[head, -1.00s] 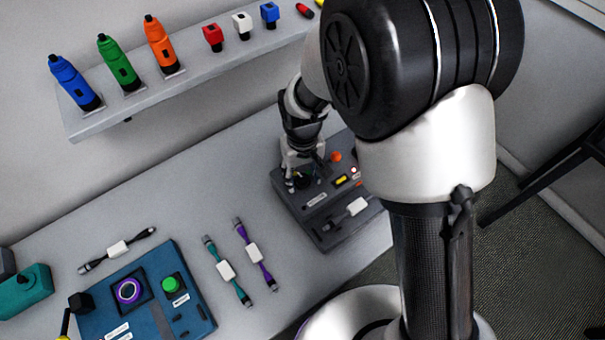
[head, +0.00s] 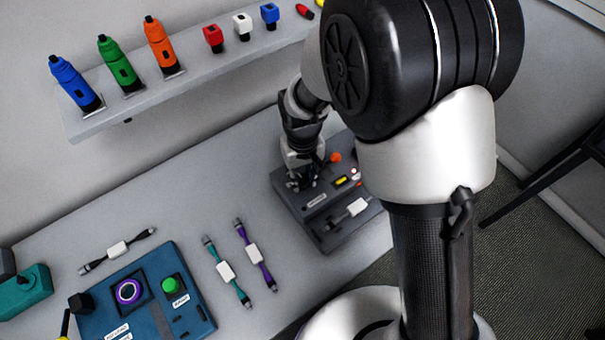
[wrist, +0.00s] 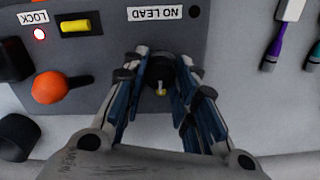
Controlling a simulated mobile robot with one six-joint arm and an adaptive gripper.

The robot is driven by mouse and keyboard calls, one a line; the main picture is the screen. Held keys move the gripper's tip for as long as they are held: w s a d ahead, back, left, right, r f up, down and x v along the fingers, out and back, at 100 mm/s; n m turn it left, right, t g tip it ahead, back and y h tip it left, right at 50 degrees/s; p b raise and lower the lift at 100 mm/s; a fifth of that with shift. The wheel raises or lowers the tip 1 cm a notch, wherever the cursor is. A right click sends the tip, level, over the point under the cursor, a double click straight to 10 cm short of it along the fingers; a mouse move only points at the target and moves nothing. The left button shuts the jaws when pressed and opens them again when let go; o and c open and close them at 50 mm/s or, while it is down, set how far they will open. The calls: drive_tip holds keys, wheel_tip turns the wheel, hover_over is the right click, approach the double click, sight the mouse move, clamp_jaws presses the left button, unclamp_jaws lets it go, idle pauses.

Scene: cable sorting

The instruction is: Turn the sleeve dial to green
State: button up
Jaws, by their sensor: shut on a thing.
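The dial (wrist: 159,72) is a dark round knob with a small yellow mark, on the grey device box (wrist: 110,55). My gripper (wrist: 161,80) is shut on the dial, with one finger on each side of it in the wrist view. In the head view my gripper (head: 300,181) is at the box's far left part and hides the dial. No green mark around the dial can be made out.
A blue panel (head: 140,325) stands at front left.

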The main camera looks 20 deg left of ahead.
sight(303, 179)
drive_tip(key=shift+m, duration=0.3)
drive_tip(key=m+p, duration=0.1)
drive_tip(key=m, duration=0.4)
drive_tip(key=shift+m, duration=0.3)
drive_tip(key=m, duration=0.5)
drive_tip(key=shift+m, duration=0.3)
drive_tip(key=o, duration=1.1)
drive_tip(key=shift+r, duration=0.1)
wheel_tip(303, 179, up, 12)
drive_tip(key=shift+f, duration=0.1)
idle(0.4)
